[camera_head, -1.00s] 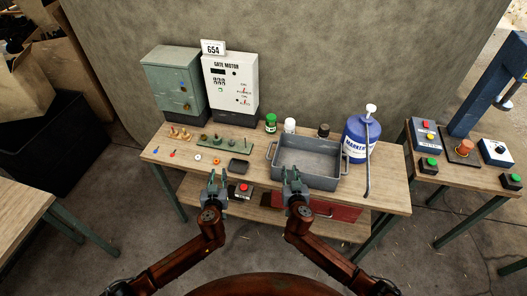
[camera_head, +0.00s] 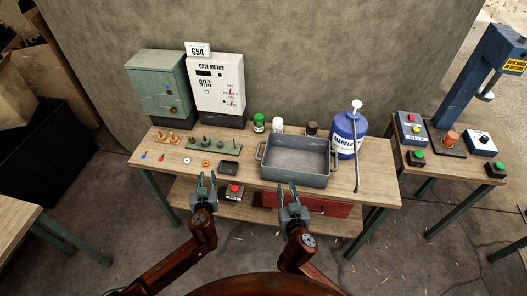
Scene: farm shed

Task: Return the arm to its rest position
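My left gripper (camera_head: 206,182) is open and empty, its fingers pointing up toward the front edge of the wooden workbench (camera_head: 150,160). My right gripper (camera_head: 292,190) is also open and empty, in front of the grey metal tray (camera_head: 262,172). Both arms come up from the bottom of the view with their elbows low. Neither gripper appears to hold anything.
On the bench stand a white gate motor box (camera_head: 216,84), a green cabinet (camera_head: 158,85) and a blue marker jug (camera_head: 347,134). A small box with a red button (camera_head: 234,190) sits near my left gripper. A side table with buttons (camera_head: 440,165) stands right.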

